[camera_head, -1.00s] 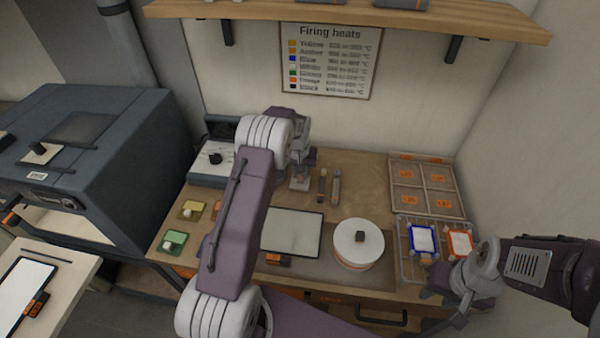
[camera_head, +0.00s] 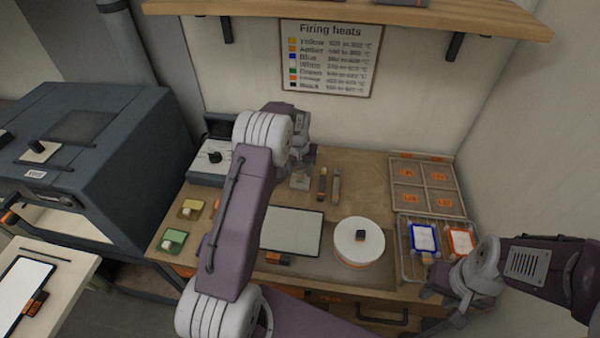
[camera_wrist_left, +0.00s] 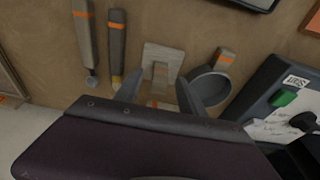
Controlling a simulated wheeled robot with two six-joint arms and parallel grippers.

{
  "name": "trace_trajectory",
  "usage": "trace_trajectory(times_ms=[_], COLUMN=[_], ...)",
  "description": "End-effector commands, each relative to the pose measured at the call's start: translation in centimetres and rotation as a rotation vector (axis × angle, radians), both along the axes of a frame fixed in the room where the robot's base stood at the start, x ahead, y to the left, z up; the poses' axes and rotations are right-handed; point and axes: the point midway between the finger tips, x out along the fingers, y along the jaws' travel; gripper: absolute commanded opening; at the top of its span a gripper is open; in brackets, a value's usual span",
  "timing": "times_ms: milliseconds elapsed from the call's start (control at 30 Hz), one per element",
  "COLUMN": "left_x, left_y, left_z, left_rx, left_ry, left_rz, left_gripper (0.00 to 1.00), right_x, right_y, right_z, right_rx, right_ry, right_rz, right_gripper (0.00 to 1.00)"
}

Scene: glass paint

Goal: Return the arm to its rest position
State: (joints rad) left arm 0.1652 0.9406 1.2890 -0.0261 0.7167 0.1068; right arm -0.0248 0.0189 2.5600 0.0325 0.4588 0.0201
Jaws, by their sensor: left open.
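My left arm rises from the bottom of the head view and bends over the bench. Its gripper (camera_head: 301,160) hangs above the back of the bench and is partly hidden by the arm. In the left wrist view the gripper (camera_wrist_left: 160,92) has its two fingers apart, with nothing held between them. A pale flat-based piece (camera_wrist_left: 163,62) lies on the bench below, in line with the gap. My right arm comes in from the right, with its gripper end (camera_head: 440,290) low by the bench's front right corner; its fingers are not clear.
Two banded tools (camera_head: 329,185) and a round scoop-like tool (camera_wrist_left: 210,82) lie near the left gripper. A white panel (camera_head: 291,232), a turntable (camera_head: 358,243) and a wire rack (camera_head: 408,270) with framed tiles fill the front. A kiln (camera_head: 90,160) stands left; a shelf (camera_head: 350,14) hangs above.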

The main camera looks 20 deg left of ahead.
Motion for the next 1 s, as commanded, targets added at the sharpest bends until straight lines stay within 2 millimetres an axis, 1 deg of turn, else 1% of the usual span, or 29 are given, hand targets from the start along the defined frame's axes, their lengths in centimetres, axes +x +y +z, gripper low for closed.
trace_trajectory(times_ms=[33,200,300,433,667,733,767,833,867,900,933,967,1000], left_x=[-0.1,-0.8,-1.1,-1.4,-1.4,-1.3,-1.1,-0.5,-0.6,-1.6,-2.6,-3.9,-5.5], left_y=[-0.1,-0.2,-0.3,-0.4,-0.4,-0.7,-0.9,-1.6,-2.2,-3.2,-3.9,-4.7,-5.5], left_z=[1.0,4.8,6.3,7.3,7.4,7.5,8.0,10.1,11.3,12.5,13.1,13.5,13.7], left_rx=[0.001,0.001,0.000,0.000,0.001,0.001,0.002,0.008,0.010,0.010,0.007,0.004,0.000], left_ry=[-0.007,-0.007,-0.005,-0.003,-0.002,-0.005,-0.015,-0.055,-0.072,-0.076,-0.072,-0.066,-0.058], left_rz=[0.000,0.000,0.000,0.000,0.000,-0.007,-0.013,-0.027,-0.037,-0.054,-0.066,-0.079,-0.093], left_gripper=[0.47,0.47,0.47,0.47,0.47,0.47,0.47,0.47,0.47,0.47,0.47,0.47,0.47], right_x=[0.0,0.0,0.0,0.0,0.0,0.0,0.0,0.0,0.0,0.0,0.0,0.0,0.0], right_y=[0.0,0.0,0.0,0.0,0.0,0.0,0.0,0.0,0.0,0.0,0.0,0.0,0.0], right_z=[-0.6,-1.3,-1.4,-1.5,-1.4,-1.4,-1.4,-1.4,-1.4,-1.4,-1.4,-1.4,-1.4], right_rx=[0.000,0.000,0.000,0.000,0.000,0.000,0.000,0.000,0.000,0.000,0.000,0.000,0.000], right_ry=[0.000,0.000,0.000,0.000,0.000,0.000,0.000,0.000,0.000,0.000,0.000,0.000,0.000], right_rz=[0.000,0.000,0.000,0.000,0.000,0.000,0.000,0.000,0.000,0.000,0.000,0.000,0.000], right_gripper=[0.36,0.36,0.36,0.36,0.36,0.36,0.36,0.36,0.36,0.36,0.36,0.36,0.36])
